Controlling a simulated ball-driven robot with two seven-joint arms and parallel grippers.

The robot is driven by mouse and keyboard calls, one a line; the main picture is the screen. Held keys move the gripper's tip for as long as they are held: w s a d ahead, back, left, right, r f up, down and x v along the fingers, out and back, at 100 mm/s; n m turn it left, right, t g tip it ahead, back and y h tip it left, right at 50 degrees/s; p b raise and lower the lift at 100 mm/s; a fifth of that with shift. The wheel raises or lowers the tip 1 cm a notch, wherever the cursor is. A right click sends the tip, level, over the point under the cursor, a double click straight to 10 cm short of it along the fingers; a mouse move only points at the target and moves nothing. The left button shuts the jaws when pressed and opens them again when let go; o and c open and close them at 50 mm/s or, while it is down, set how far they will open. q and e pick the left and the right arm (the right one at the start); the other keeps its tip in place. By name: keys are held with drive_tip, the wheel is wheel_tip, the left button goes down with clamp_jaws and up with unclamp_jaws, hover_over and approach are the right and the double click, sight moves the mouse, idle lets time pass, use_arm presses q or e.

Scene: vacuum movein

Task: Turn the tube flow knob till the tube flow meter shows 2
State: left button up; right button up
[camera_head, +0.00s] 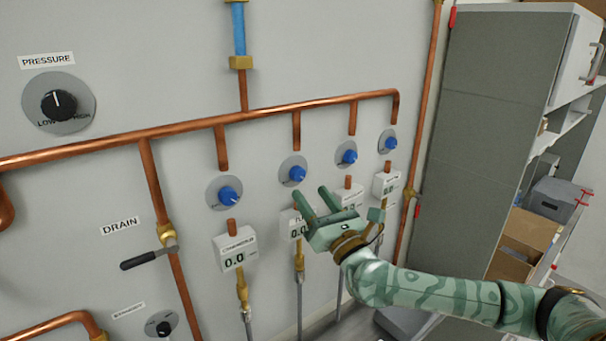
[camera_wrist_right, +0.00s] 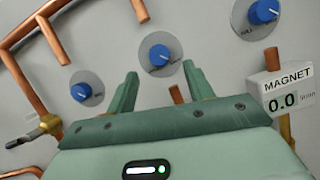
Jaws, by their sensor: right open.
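A row of blue knobs on round grey plates sits on the wall. The second knob from the left (camera_head: 297,173), above a meter (camera_head: 286,219) whose label is mostly hidden, appears to be the tube flow knob. That meter's visible digits read about 0.0; my right gripper (camera_head: 312,196) partly covers it. My right gripper is open and empty, its fingers pointing at the wall just below and right of this knob. In the right wrist view the knob (camera_wrist_right: 159,55) shows between and beyond the two fingertips (camera_wrist_right: 160,74), apart from them. My left gripper is out of view.
Other blue knobs stand close by at left (camera_head: 228,195) and right (camera_head: 346,153). The MAGNET meter (camera_wrist_right: 285,92) reads 0.0. A copper pipe (camera_head: 200,123) runs above the knobs. A drain valve handle (camera_head: 140,260) and pressure dial (camera_head: 60,104) are left; a grey cabinet (camera_head: 495,120) is right.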

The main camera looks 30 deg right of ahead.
sight(300, 179)
drive_tip(key=p+x, duration=0.1)
drive_tip(key=x, duration=0.4)
drive_tip(key=c, duration=1)
drive_tip(key=shift+f+n, duration=0.1)
drive_tip(key=shift+n, duration=0.2)
